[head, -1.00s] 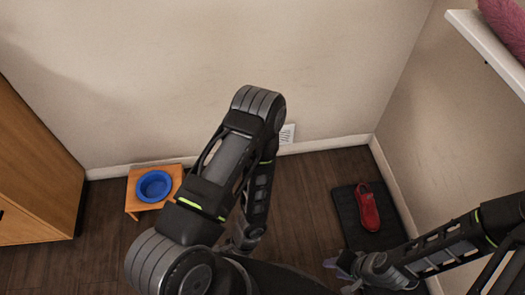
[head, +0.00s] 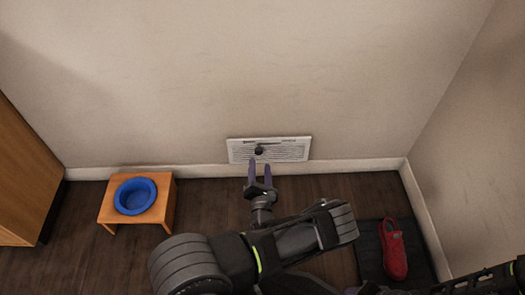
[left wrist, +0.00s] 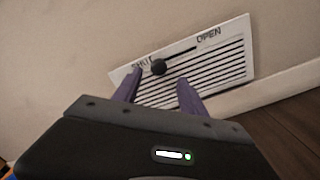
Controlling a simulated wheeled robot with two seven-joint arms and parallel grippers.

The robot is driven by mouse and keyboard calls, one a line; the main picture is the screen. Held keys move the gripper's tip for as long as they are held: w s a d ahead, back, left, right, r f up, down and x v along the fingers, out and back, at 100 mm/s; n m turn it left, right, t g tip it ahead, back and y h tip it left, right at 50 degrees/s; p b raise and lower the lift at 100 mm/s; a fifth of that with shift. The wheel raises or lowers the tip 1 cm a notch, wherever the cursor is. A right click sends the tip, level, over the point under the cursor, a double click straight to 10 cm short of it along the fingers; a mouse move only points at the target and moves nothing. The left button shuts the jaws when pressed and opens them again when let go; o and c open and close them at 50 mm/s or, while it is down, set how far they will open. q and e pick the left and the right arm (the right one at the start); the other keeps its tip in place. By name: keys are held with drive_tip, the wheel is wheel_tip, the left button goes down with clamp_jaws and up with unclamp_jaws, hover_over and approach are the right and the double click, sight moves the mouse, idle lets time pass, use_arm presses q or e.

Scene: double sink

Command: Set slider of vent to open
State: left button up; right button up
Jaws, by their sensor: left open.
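A white vent (head: 290,150) with dark slats is set low in the back wall, just above the baseboard. It also shows in the left wrist view (left wrist: 225,75), tilted, with "OPEN" printed at its upper right and a partly hidden label at its upper left. The slider's black knob (left wrist: 158,67) sits at the left end of its slot, by the left label; in the head view the knob (head: 259,150) is left of the vent's middle. My left gripper (head: 260,165) is open in front of the vent, its purple fingers (left wrist: 158,92) pointing at it just below the knob. My right gripper is out of view.
A small wooden stand (head: 166,188) with a blue bowl (head: 135,196) is on the floor at left, beside a wooden cabinet (head: 22,175). A red shoe (head: 394,250) lies on a dark mat (head: 371,240) at right. Floor near the vent is clear.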

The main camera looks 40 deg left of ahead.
sight(259, 154)
use_arm(q)
drive_tip(key=shift+w+a, duration=0.3)
drive_tip(key=b+x, duration=0.3)
drive_tip(key=x, duration=0.2)
drive_tip(key=shift+w+a+f, duration=0.1)
drive_tip(key=shift+w+a, duration=0.55)
drive_tip(key=shift+w, duration=0.1)
clamp_jaws()
drive_tip(key=shift+d, duration=0.1)
idle(0.8)
